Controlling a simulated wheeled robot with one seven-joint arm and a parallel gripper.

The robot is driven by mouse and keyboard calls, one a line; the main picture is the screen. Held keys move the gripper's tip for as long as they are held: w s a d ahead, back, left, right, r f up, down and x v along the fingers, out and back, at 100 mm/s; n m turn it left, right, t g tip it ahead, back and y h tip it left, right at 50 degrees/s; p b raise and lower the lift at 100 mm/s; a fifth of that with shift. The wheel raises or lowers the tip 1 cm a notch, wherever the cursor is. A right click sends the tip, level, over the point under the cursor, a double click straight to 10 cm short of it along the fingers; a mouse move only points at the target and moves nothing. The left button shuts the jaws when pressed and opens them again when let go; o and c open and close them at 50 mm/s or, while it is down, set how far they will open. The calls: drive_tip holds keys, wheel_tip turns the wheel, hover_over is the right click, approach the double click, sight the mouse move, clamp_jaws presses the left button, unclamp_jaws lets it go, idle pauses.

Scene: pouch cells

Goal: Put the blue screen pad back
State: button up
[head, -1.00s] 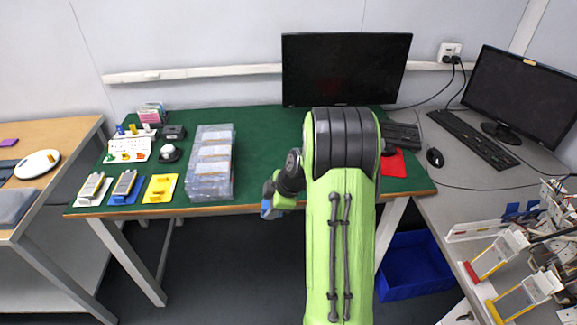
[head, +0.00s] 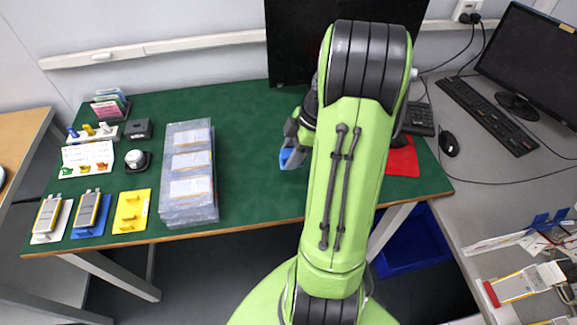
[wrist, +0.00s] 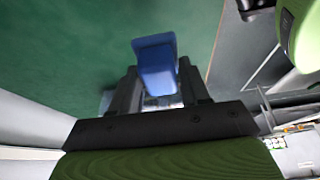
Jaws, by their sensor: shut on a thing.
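My gripper (wrist: 158,88) is shut on a blue block, the blue screen pad (wrist: 155,62), which sticks out beyond the fingers in the wrist view. In the head view a bit of the blue pad (head: 291,158) shows below my gripper (head: 296,140), left of my green arm, against the green table mat (head: 250,110). My arm hides part of the gripper there. I cannot tell how high the pad is above the mat.
A stack of clear trays (head: 190,207) stands left of the gripper. White, blue and yellow holders (head: 131,211) line the front left edge. A black monitor (head: 300,40) stands behind; a red cloth (head: 403,160) lies right of my arm. Green mat is free between trays and arm.

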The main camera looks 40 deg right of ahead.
wheel_tip(320, 180, down, 10)
drive_tip(key=b, duration=0.2)
drive_tip(key=shift+s+a+r+b, duration=0.1)
drive_tip(key=shift+r+b, duration=0.15)
drive_tip(key=shift+b, duration=0.05)
drive_tip(key=shift+r, duration=0.1)
drive_tip(key=o, duration=0.9)
drive_tip(key=shift+o, duration=0.2)
